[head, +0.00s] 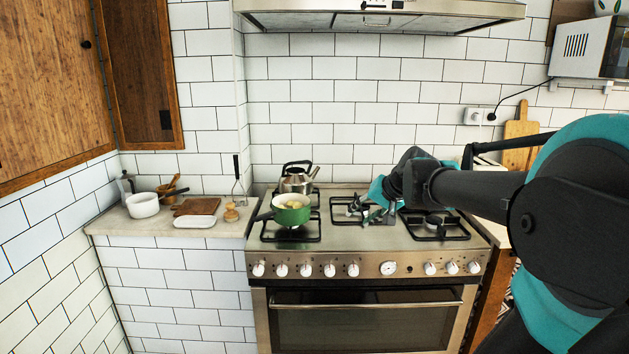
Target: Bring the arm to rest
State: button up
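My arm reaches in from the right side of the head view, over the right half of the stove (469,240). My gripper (360,212) is at the arm's far end, low over the middle rear of the cooktop, to the right of a green pan. Its fingers are small and overlap the dark burner grates, so I cannot tell how far apart they are. I see nothing clearly held in it. Whether it touches the grate cannot be told.
A green pan (291,215) with food in it sits on the left front burner, its handle pointing left. A kettle (297,182) stands behind it. The left counter (150,228) holds a white pot (143,205), boards and utensils. A range hood (380,15) hangs above.

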jog(key=s+d+f+n+g+h, duration=0.1)
jog(key=s+d+f+h, duration=0.1)
jog(key=s+f, duration=0.8)
jog(key=s+d+f+n+g+h, duration=0.1)
jog(key=s+d+f, duration=0.3)
jog(key=s+f, duration=0.6)
notch_tip(320, 180, down, 3)
jog(key=shift+s+f+n+g+h, duration=0.15)
jog(key=shift+n+g+h, duration=0.25)
jog(key=shift+h, duration=0.4)
